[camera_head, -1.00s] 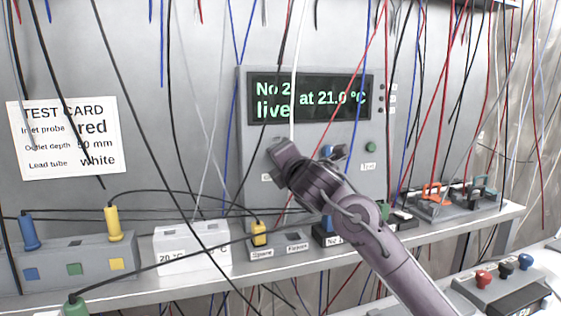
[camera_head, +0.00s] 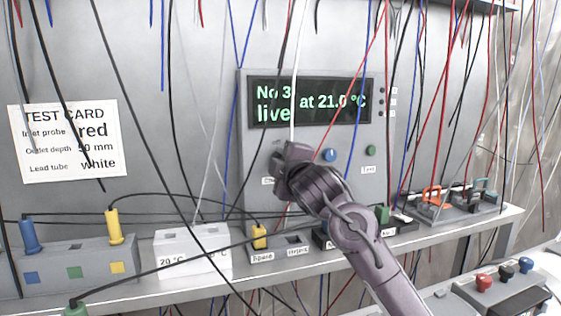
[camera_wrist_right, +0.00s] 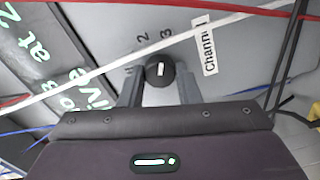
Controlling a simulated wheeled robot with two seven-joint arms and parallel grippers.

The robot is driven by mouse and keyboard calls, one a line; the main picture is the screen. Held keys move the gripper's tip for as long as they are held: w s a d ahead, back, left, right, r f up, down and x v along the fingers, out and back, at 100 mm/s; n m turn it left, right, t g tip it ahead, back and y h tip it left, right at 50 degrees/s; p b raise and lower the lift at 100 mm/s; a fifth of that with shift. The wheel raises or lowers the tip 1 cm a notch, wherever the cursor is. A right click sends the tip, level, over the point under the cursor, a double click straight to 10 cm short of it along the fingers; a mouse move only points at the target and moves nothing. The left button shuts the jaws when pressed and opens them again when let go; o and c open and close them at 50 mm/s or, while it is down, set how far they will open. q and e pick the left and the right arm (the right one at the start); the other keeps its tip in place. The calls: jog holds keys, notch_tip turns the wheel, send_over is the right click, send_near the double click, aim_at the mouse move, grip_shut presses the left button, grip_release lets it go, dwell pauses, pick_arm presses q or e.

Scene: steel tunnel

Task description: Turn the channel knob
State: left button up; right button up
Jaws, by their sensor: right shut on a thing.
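The channel knob (camera_wrist_right: 157,72) is a round black dial with a white pointer mark, on the grey instrument panel. The numerals 2 and 3 and a "channel" label (camera_wrist_right: 208,47) stand around it in the right wrist view. My right gripper (camera_wrist_right: 160,80) has a finger on either side of the knob and is shut on it. In the head view, my right gripper (camera_head: 283,165) is against the panel's lower left and hides the knob. The display (camera_head: 310,100) reads "No 3 live at 21.0 °C". My left gripper is not in view.
Many thin wires hang before the panel, and a white one (camera_wrist_right: 110,70) crosses close to the knob. A shelf (camera_head: 130,292) below holds probe blocks and a white box (camera_head: 190,247).

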jog(key=shift+m, duration=0.5)
jog(key=o, duration=1)
jog(key=shift+c, duration=0.2)
jog(key=b+v, duration=0.2)
jog(key=v, duration=0.5)
jog(key=shift+s+d+b, duration=0.15)
jog(key=shift+s+b, duration=0.15)
jog(key=shift+s, duration=0.05)
